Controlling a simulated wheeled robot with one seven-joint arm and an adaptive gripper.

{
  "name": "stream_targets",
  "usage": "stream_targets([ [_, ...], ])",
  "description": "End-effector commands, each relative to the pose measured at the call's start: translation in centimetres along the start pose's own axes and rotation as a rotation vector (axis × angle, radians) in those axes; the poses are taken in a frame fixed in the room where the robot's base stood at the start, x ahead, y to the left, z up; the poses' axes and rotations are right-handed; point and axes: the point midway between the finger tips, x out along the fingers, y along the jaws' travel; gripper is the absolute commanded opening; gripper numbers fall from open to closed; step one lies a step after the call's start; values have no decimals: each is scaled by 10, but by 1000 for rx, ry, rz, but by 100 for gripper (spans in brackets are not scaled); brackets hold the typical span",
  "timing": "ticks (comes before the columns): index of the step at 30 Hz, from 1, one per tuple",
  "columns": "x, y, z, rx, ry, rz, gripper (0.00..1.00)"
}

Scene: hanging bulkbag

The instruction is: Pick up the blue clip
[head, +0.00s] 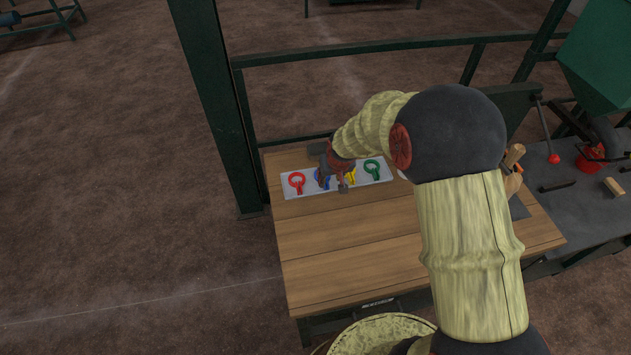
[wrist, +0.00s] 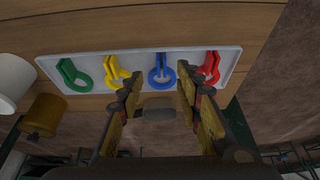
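The blue clip (wrist: 161,74) lies on a white tray (wrist: 145,55) between the yellow clip (wrist: 114,70) and the red clip (wrist: 211,66). In the head view the blue clip (head: 319,178) is partly hidden by my gripper (head: 343,184). In the wrist view my gripper (wrist: 158,92) is open, with its fingers apart and nothing between them. The blue clip shows just beyond the gap between the fingertips. I cannot tell how high the fingertips are above the tray.
A green clip (head: 372,168) lies at the tray's end. The tray is on a wooden table (head: 340,255), whose front part is clear. A green post (head: 215,90) and rail stand behind and left. A grey bench (head: 560,200) with a red pot (head: 590,162) is at the right.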

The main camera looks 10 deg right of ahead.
Motion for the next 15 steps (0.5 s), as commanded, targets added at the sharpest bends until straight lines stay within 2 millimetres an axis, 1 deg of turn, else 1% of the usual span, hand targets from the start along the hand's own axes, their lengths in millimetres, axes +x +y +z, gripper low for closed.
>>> stream_targets([
  [6,21,0,-1,-1,4,0,35],
  [11,31,-1,-3,-1,7,0,35],
  [15,49,-2,-5,-2,5,0,35],
])
